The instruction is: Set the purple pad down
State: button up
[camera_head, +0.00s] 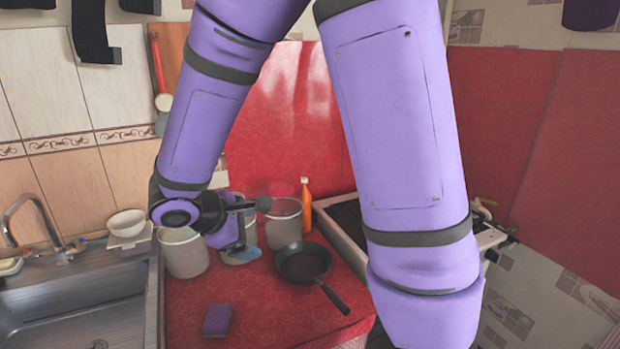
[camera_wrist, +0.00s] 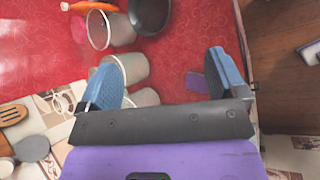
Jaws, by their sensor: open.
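The purple pad (camera_head: 217,320) lies on the red counter (camera_head: 265,310), near its front left part, close to the sink side. It also shows in the wrist view (camera_wrist: 197,85), partly covered by the right finger. My gripper (camera_wrist: 163,78) is open, with its two blue fingers wide apart and nothing between them. In the head view it is among the pots behind the pad, partly hidden by my own wrist. The pad appears apart from the fingers and lower down, resting on the counter.
A black frying pan (camera_head: 302,262) stands right of the pad, its handle pointing forward. Grey pots (camera_head: 184,256) and an orange bottle (camera_head: 306,205) stand behind. A sink (camera_head: 80,305) is at left, a stove (camera_head: 345,225) at right. The counter around the pad is clear.

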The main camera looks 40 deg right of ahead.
jog(key=s+d+r+m+t+y, duration=0.1)
jog(key=s+r+m+t+y, duration=0.3)
jog(key=s+r, duration=1.2)
jog(key=m+y, duration=0.4)
jog(key=m, duration=0.2)
jog(key=shift+s+d+r+m+y, duration=0.3)
jog(key=shift+s+d+r+y, duration=0.05)
jog(key=shift+d+y, duration=0.05)
